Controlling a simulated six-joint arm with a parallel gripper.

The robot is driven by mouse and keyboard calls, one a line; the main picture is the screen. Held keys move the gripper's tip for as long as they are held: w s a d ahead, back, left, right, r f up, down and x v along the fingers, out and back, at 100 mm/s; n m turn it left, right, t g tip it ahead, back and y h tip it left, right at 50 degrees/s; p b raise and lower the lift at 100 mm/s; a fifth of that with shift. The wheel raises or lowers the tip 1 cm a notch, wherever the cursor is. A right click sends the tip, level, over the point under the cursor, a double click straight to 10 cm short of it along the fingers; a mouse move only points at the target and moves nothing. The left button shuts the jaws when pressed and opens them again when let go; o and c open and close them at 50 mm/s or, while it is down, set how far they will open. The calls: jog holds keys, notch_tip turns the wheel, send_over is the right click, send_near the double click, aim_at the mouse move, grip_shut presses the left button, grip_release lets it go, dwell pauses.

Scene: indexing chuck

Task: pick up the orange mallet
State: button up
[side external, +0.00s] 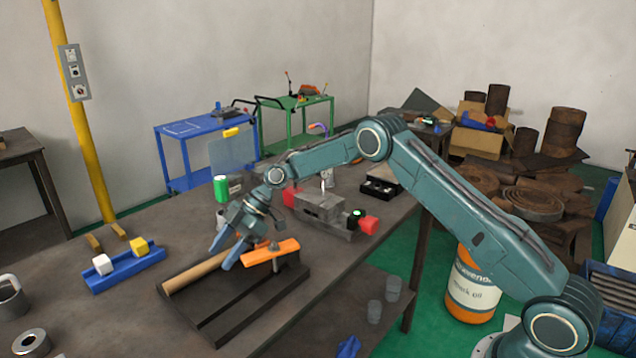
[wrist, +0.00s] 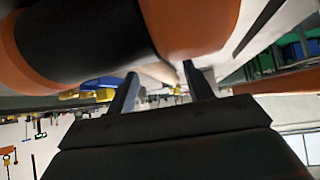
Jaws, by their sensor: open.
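The orange mallet lies on a dark board, with its orange head (side external: 270,252) at the right end and its pale wooden handle (side external: 192,273) reaching to the lower left. My gripper (side external: 225,255) is open, pointing down at the handle near the head; its fingers partly hide the handle. In the wrist view, the orange and black head (wrist: 190,25) fills the upper left, very close. The two fingertips (wrist: 158,82) stand apart below it. A tan strip like the handle shows between them, but I cannot tell whether it is fully between the fingers.
The dark board (side external: 225,325) lies on the bench. A blue tray (side external: 125,272) with a white and a yellow block is to the left. A grey vise-like fixture (side external: 325,212) with red ends stands behind the mallet. A green can (side external: 221,188) stands behind my gripper.

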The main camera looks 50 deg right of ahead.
jog(key=shift+w+a+f, duration=0.1)
jog(key=shift+a+f, duration=0.3)
grip_shut()
